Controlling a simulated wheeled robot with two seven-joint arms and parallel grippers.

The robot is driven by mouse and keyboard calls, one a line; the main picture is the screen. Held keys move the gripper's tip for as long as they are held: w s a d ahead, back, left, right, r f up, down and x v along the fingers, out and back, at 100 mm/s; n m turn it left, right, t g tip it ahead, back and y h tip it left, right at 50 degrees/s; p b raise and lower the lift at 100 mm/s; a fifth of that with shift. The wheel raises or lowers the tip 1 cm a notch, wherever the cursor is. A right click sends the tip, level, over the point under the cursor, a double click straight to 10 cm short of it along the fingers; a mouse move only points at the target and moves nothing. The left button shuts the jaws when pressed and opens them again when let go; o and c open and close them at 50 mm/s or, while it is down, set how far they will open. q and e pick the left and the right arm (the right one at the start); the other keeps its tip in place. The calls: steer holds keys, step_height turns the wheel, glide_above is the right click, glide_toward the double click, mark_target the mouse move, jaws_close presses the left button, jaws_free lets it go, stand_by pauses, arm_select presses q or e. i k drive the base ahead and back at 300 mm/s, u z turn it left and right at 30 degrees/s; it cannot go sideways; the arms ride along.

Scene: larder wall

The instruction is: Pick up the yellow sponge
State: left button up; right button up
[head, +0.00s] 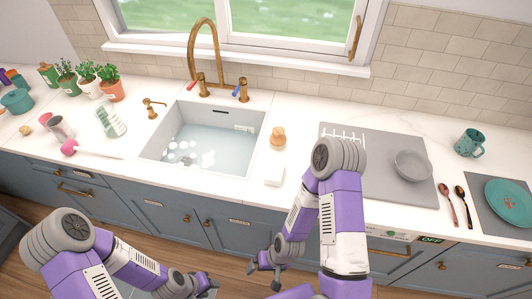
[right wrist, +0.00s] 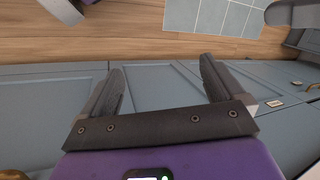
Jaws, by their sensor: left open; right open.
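I cannot make out a clearly yellow sponge in either view. A tan rounded item (head: 278,138) stands on the counter just right of the sink, and a pale block (head: 274,175) lies in front of it; I cannot tell whether either is the sponge. My left gripper (head: 209,283) is low in front of the cabinets, open and empty. My right gripper (head: 263,270) is also low in front of the cabinets, below counter height and apart from everything. In the right wrist view it (right wrist: 160,75) is open, with nothing between its fingers.
The sink (head: 205,140) holds water and suds, with a brass tap (head: 207,50) behind. A grey drainer (head: 375,185) with a bowl (head: 412,165) stands right. The counter's front edge (head: 130,173) lies above both grippers.

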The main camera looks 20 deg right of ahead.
mark_target(274, 176)
steer(key=z, duration=1.05)
steer(key=k, duration=0.2)
